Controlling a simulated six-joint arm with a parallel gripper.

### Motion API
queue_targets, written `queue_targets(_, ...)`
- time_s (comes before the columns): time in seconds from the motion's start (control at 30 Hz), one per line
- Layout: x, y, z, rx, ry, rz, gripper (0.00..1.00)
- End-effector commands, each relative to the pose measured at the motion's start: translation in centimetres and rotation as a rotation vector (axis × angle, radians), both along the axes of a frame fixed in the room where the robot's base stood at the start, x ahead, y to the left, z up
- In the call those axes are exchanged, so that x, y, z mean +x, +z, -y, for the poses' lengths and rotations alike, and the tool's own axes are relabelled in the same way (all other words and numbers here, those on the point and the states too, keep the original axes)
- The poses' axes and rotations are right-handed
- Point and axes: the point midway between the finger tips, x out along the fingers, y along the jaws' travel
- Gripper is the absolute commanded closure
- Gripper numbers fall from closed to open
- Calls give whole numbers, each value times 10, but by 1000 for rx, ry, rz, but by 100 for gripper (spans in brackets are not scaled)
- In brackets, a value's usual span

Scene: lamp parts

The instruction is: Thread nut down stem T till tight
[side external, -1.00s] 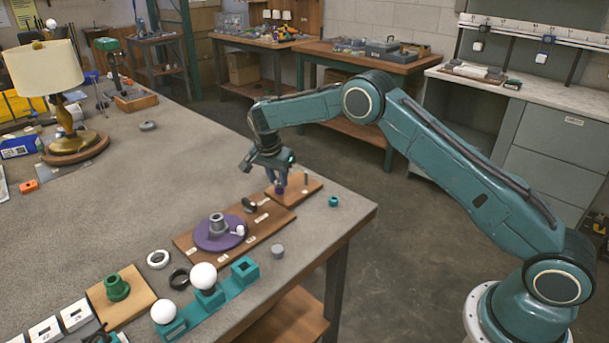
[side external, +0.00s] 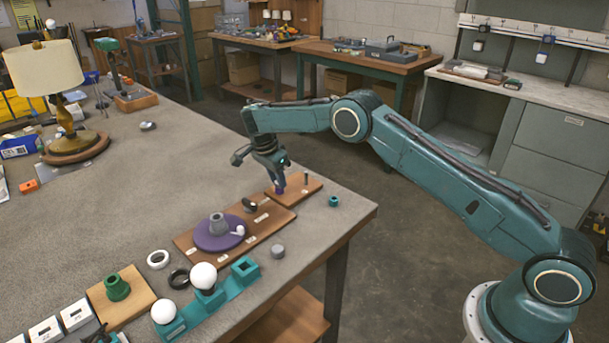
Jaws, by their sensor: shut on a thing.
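My gripper (side external: 278,181) points down over the small wooden board at the back right of the bench group. It is shut on a small purple nut (side external: 280,188), low over the left part of that board. The fingers hide most of the nut and whatever is beneath it, so I cannot tell whether it sits around a stem. A thin dark upright stem (side external: 306,180) stands bare on the right part of the same board (side external: 313,188). A teal nut (side external: 334,201) lies on the bench to the right of the board.
A longer brown board (side external: 186,243) with a purple disc (side external: 206,241) and grey socket (side external: 217,224) lies in front. A teal holder (side external: 225,287) bears white bulbs. A grey cap (side external: 278,251) lies near the bench edge. A lamp (side external: 47,70) stands far left.

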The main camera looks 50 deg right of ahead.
Motion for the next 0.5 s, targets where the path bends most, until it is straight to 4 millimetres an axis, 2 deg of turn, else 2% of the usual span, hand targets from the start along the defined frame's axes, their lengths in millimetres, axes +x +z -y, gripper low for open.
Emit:
queue_targets(0.03, -3, -6, 0, 1, -33, -15, 100)
queue_targets(0.2, -2, -6, 0, -1, -113, -15, 100)
queue_targets(0.5, -3, -6, 0, 1, -142, -15, 100)
